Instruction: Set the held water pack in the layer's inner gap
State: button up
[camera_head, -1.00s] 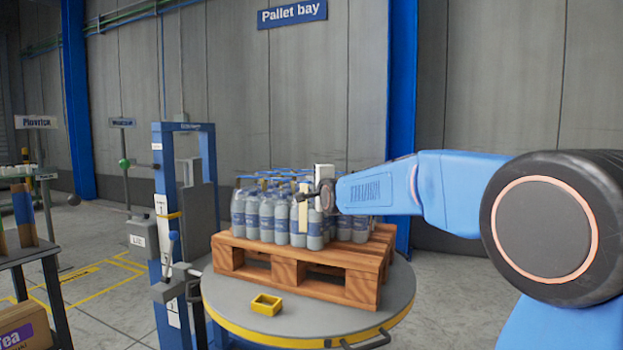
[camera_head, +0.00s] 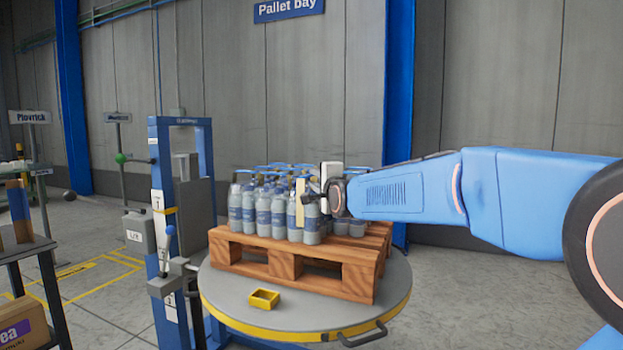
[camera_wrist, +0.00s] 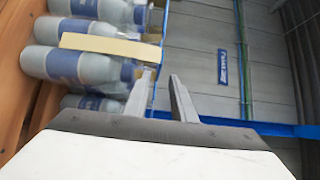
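Clear bottles with blue labels and blue top straps stand close together in water packs (camera_head: 262,212) on the wooden pallet (camera_head: 285,266). My gripper (camera_head: 327,190) is at the right front of this group, at bottle-top height. The held water pack (camera_head: 311,222) shows just below and left of it. In the wrist view my fingers (camera_wrist: 161,82) stand either side of a blue strap, with the pack's bottles (camera_wrist: 90,68) to the left. A cream strip (camera_wrist: 112,47) lies across these bottles. The inner gap is hidden, and I cannot tell whether the pack's base touches the pallet.
The pallet rests on a round turntable (camera_head: 225,284) with a yellow rim. A small yellow tray (camera_head: 264,299) sits at its front. A blue frame (camera_head: 164,225) stands close on the left. Bare pallet boards (camera_head: 372,243) show on the right.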

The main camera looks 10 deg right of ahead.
jog(key=shift+s+d, duration=0.15)
jog(key=shift+s, duration=2)
jog(key=shift+f, duration=0.1)
jog(key=s+d+f+n+g, duration=0.2)
jog(key=s+f+n+g, duration=0.2)
jog(key=s+f, duration=0.6)
jog(key=s+d+f+n+g, duration=0.2)
jog(key=s+f+n+g, duration=0.2)
jog(key=s, duration=1.5)
jog(key=s+d+f+n+g+h, duration=0.1)
jog(key=s+d+f+n+g, duration=0.1)
jog(key=s+f+n+g, duration=0.3)
jog(key=s+f+n, duration=0.4)
jog(key=s+f, duration=0.6)
jog(key=f, duration=0.3)
jog(key=shift+s+f, duration=0.25)
jog(key=shift+s, duration=0.1)
